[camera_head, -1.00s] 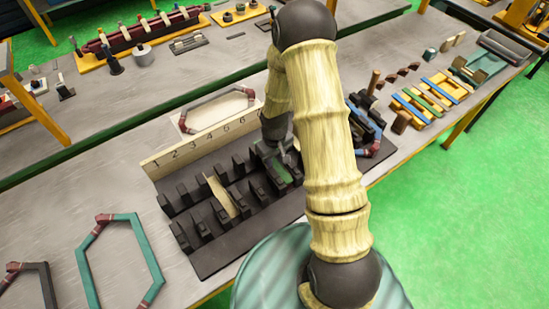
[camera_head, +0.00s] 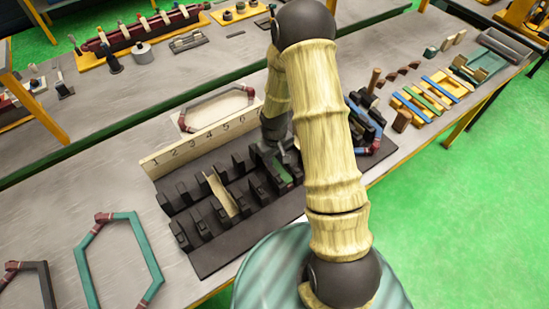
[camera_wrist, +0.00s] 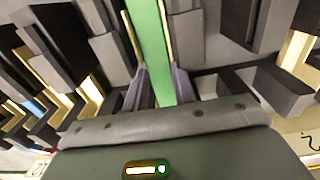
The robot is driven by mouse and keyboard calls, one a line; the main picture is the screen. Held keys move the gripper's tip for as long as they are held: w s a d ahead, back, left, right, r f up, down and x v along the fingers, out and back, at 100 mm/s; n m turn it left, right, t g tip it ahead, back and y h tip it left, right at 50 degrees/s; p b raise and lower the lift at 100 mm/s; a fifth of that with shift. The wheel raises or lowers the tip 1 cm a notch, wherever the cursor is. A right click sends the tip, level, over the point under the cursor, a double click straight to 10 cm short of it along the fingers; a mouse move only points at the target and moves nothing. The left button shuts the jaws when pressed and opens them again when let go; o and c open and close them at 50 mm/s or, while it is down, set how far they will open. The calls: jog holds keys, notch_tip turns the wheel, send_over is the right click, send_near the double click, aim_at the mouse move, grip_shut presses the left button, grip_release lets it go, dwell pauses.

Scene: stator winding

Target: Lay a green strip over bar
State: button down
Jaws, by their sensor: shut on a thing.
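My gripper (camera_wrist: 158,88) is shut on a green strip (camera_wrist: 149,40) in the wrist view. The strip runs lengthwise between dark slot blocks, with thin cream liner edges on both sides of it. I cannot tell whether it touches the bar beneath, which is hidden. In the head view my gripper (camera_head: 282,165) is low over the dark slotted fixture (camera_head: 225,262), right of its middle. My arm hides part of the fixture there. More green strips (camera_head: 431,103) lie on a yellow rack at the right.
A numbered cream board (camera_head: 200,143) stands along the fixture's back edge. A cream liner (camera_head: 221,195) sits in a slot to the left. A teal hexagonal coil (camera_head: 118,262) lies on the table at left. Wooden pegs and blocks stand near the rack.

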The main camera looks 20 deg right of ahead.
jog(key=shift+f+b, duration=0.3)
jog(key=shift+f, duration=0.1)
dwell(0.4)
jog(key=c, duration=1.1)
grip_release()
jog(key=shift+o, duration=0.2)
jog(key=shift+r+p, duration=0.65)
jog(key=shift+r, duration=0.2)
notch_tip(320, 180, up, 7)
jog(key=p, duration=0.5)
jog(key=shift+r, duration=0.2)
jog(key=shift+r, duration=0.1)
notch_tip(320, 180, up, 17)
jog(key=b, duration=0.3)
send_over(274, 163)
jog(key=shift+d+r, duration=0.1)
jog(key=shift+r, duration=0.05)
